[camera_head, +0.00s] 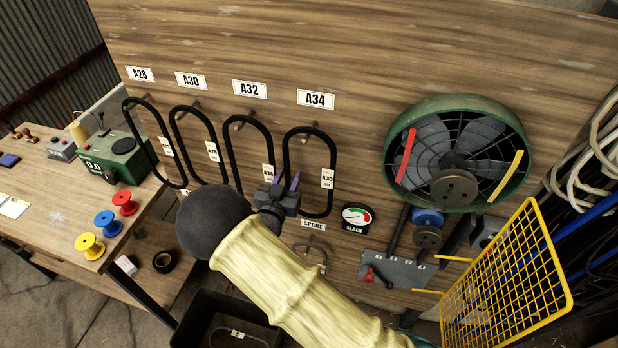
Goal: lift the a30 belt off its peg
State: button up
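Several black belt loops hang from pegs on the wooden board. The loop under the A34 sign (315,99) carries a white tag that appears to read A30, so I take it as the a30 belt (332,150). It hangs from its peg (315,127). The loop under the A30 sign (190,81) is another belt (208,120), whose small tag seems to read A28. My gripper (287,179) has its two bluish fingers apart with nothing seen between them. It is near the lower left side of the a30 belt; whether it touches is unclear.
The belts under A28 (140,125) and A32 (230,150) hang left. A green-rimmed fan (395,120) is right, with a slack gauge (357,217) between. A yellow mesh guard (560,270) stands lower right. A black bin (190,320) is below. Left is a bench with spools (106,222).

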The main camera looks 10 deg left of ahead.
grip_shut()
jog(key=shift+r, duration=0.15)
